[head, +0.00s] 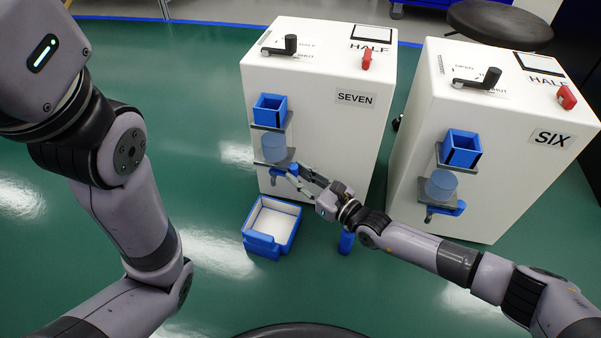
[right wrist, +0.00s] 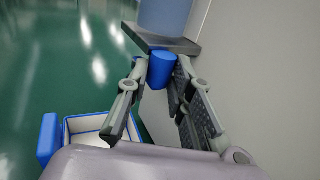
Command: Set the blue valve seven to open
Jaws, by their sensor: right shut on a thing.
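The white cabinet marked SEVEN (head: 345,125) stands in the middle of the head view. On its front are a blue open-topped box (head: 270,108), a clear bluish cylinder (head: 274,147) below it, and the blue valve (head: 290,169) under the cylinder's grey shelf. My right gripper (head: 298,177) reaches the valve from the right and is shut on it. In the right wrist view the valve's blue end (right wrist: 162,70) sits between the fingers, below the shelf (right wrist: 160,40). The fingers partly hide the valve in the head view. My left gripper is out of view; only the left arm shows.
A blue tray with a white inside (head: 249,236) lies on the green floor below the valve. A blue cylinder (head: 346,243) stands beside my right forearm. A similar cabinet marked SIX (head: 500,150) stands to the right. A dark stool (head: 500,22) is behind.

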